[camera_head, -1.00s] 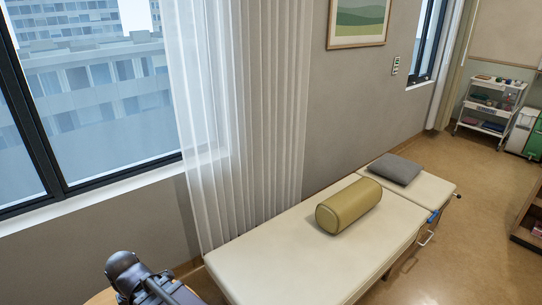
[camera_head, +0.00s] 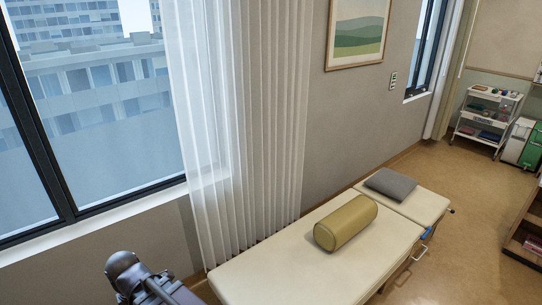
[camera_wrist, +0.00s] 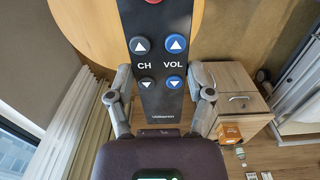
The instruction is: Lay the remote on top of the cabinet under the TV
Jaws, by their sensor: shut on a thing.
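The remote (camera_wrist: 162,90) is dark, with CH and VOL arrow buttons and part of a red button at the top edge. It shows close up in the wrist view, its upper end cut off by the frame. My gripper (camera_wrist: 165,103) has its two fingers on either side of the remote, shut on it. The cabinet under the TV cannot be made out for certain in either view, and no TV shows. In the head view only a dark part of my arm shows at the bottom left.
A treatment couch (camera_head: 300,275) with an olive bolster (camera_head: 346,222) and grey pillow (camera_head: 391,184) stands along the wall. A white trolley (camera_head: 485,118) stands far right. A wooden shelf unit (camera_head: 522,235) is cut off at the right edge. The wrist view shows a wooden drawer unit (camera_wrist: 240,103) below.

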